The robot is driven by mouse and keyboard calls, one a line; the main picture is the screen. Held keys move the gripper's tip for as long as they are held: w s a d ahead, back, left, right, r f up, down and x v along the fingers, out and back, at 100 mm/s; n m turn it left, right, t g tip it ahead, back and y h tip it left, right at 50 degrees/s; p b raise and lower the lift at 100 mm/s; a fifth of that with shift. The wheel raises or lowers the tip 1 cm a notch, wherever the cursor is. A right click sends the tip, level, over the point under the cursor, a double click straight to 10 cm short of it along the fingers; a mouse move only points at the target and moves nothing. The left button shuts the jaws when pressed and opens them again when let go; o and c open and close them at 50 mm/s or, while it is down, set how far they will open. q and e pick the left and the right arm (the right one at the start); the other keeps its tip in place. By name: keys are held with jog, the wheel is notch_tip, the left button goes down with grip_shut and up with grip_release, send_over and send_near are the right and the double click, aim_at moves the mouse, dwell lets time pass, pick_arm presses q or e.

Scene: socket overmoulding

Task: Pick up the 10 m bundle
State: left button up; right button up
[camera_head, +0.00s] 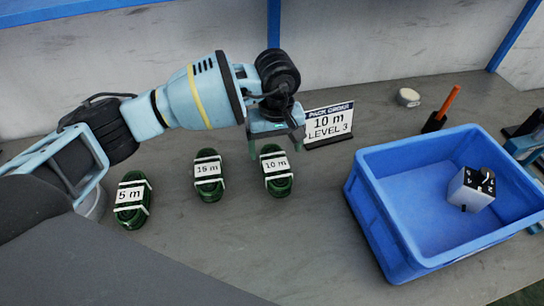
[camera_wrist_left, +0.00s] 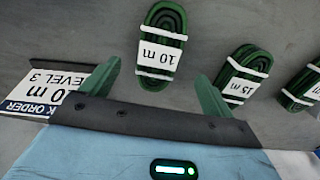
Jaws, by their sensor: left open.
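The 10 m bundle (camera_head: 277,180) is a coiled green cable with white ties and a "10 m" label, lying on the grey table. My left gripper (camera_head: 275,148) is open and empty above the table, at the far end of this bundle. In the left wrist view the 10 m bundle (camera_wrist_left: 163,48) shows beyond the gap between the two green fingers (camera_wrist_left: 155,88), apart from them. The 15 m bundle (camera_head: 208,176) and the 5 m bundle (camera_head: 132,200) lie to its left. My right gripper is not in view.
A sign (camera_head: 329,124) reading "PACK ORDER 10 m LEVEL 3" stands behind the bundles. A blue crate (camera_head: 405,235) at the right holds a white and black box with a dial (camera_head: 472,188). An orange-handled tool (camera_head: 449,102) stands behind it. Table front is clear.

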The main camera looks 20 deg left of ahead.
aim_at(276, 164)
pick_arm(q)
jog(key=shift+s+f, duration=0.1)
jog(key=shift+d+f, duration=0.1)
jog(key=shift+f, duration=3.65)
jog(key=c, duration=1.2)
jog(key=shift+w, duration=0.2)
jog(key=shift+c, duration=0.2)
jog(key=shift+r, duration=0.15)
